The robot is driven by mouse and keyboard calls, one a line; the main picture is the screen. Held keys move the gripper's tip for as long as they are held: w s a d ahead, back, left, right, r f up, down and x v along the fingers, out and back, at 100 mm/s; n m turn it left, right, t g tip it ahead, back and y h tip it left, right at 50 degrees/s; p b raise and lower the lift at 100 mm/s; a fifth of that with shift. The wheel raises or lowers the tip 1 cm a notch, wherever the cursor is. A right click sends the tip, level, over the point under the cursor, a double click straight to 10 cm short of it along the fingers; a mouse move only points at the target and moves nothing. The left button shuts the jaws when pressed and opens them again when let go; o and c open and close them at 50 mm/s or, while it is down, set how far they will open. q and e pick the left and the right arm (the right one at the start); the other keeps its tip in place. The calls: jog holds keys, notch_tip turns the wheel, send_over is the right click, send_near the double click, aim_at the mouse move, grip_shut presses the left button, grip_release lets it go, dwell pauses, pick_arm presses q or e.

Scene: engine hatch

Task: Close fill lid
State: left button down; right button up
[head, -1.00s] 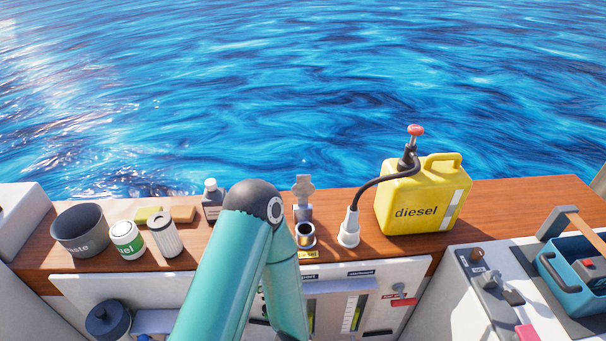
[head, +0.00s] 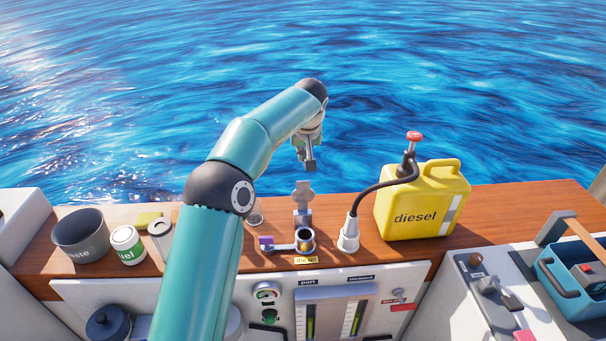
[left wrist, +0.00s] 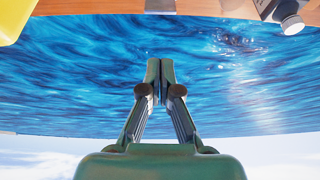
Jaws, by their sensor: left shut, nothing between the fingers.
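The grey fill lid (head: 303,195) stands open and upright on its hinge, behind the round fill opening (head: 304,238) on the wooden ledge. A yellow label "diesel" sits just below the opening. My left gripper (head: 310,168) is in the air just above and behind the raised lid; whether it touches cannot be told. Its fingers, also in the left wrist view (left wrist: 160,78), are shut and empty, with water behind them. In that view a grey edge, perhaps the lid, shows at the top. My right gripper is not in view.
The yellow diesel can (head: 424,202) and the pump nozzle (head: 349,231) with its black hose stand right of the opening. A purple-tipped lever (head: 280,245) lies left of it.

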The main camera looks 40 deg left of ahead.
pick_arm(q)
jog(key=r, duration=0.2)
jog(key=p, duration=0.3)
send_over(304, 188)
jog(key=w+a, duration=0.3)
notch_tip(304, 188, down, 9)
jog(key=shift+s+d+f+b, duration=0.25)
jog(key=shift+s+d+b, duration=0.05)
jog(key=shift+s+d, duration=0.95)
jog(key=shift+f, duration=0.1)
